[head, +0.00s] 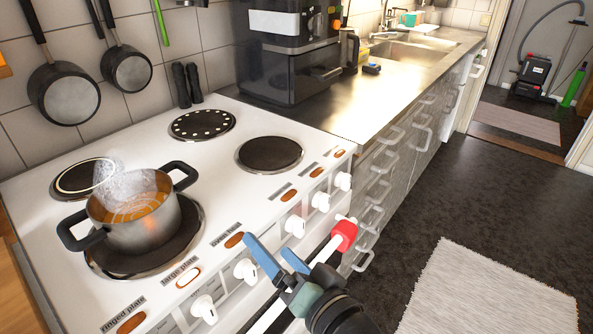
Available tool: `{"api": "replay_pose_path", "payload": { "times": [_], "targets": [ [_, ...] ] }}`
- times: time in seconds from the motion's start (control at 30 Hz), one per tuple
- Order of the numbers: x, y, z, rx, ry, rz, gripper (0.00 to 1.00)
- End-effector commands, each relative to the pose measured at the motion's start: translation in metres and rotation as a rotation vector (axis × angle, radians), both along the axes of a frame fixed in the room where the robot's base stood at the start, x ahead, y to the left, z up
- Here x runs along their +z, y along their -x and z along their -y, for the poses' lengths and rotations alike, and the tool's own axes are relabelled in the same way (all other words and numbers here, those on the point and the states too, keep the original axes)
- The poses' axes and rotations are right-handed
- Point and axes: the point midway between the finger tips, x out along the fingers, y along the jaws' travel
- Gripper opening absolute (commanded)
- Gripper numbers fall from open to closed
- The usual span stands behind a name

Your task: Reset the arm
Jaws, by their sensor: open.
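My gripper (278,258) is at the lower middle of the head view, in front of the cooker's knob panel. Its two blue fingers are spread apart with nothing seen between them. A red knob-like piece (344,235) on a white bar shows just right of the fingers; I cannot tell whether they touch. The white cooker (225,215) has several dark plates and a row of white knobs. A steel pot (138,220) with orange contents and a whitish haze above it stands on the front left plate.
Drawers with handles (385,165) line the counter front. Pans (65,93) hang on the tiled wall. Dark floor (455,185) with a pale rug (490,295) lies open at right.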

Motion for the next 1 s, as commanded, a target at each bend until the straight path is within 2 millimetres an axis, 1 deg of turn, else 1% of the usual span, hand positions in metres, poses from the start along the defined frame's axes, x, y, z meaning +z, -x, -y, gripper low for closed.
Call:
{"api": "replay_pose_path", "payload": {
  "times": [0.03, 0.07, 0.1, 0.17, 0.2, 0.27, 0.3, 0.37, 0.4, 0.43, 0.47, 0.5, 0.57, 0.6, 0.63, 0.7, 0.9, 1.0],
  "targets": [
    [0.041, -0.014, 0.001, -0.053, 0.086, 0.109, 0.93],
    [0.063, -0.021, 0.004, -0.091, 0.135, 0.17, 0.93],
    [0.093, -0.027, 0.007, -0.143, 0.194, 0.25, 0.93],
    [0.139, -0.03, 0.012, -0.221, 0.27, 0.37, 0.93],
    [0.169, -0.029, 0.014, -0.273, 0.314, 0.45, 0.93],
    [0.215, -0.022, 0.018, -0.353, 0.371, 0.568, 0.93],
    [0.245, -0.014, 0.02, -0.407, 0.403, 0.646, 0.93],
    [0.287, 0.002, 0.023, -0.489, 0.444, 0.763, 0.93],
    [0.315, 0.015, 0.025, -0.546, 0.468, 0.84, 0.93],
    [0.335, 0.027, 0.026, -0.587, 0.482, 0.897, 0.93],
    [0.354, 0.04, 0.026, -0.63, 0.495, 0.954, 0.93],
    [0.378, 0.059, 0.028, -0.689, 0.51, 1.028, 0.93],
    [0.412, 0.09, 0.03, -0.78, 0.527, 1.138, 0.93],
    [0.435, 0.105, 0.031, -0.822, 0.535, 1.184, 0.93],
    [0.451, 0.098, 0.032, -0.811, 0.537, 1.163, 0.93],
    [0.473, 0.096, 0.032, -0.807, 0.538, 1.156, 0.93],
    [0.533, 0.095, 0.032, -0.804, 0.539, 1.152, 0.93],
    [0.558, 0.094, 0.032, -0.804, 0.539, 1.151, 0.93]
  ]
}}
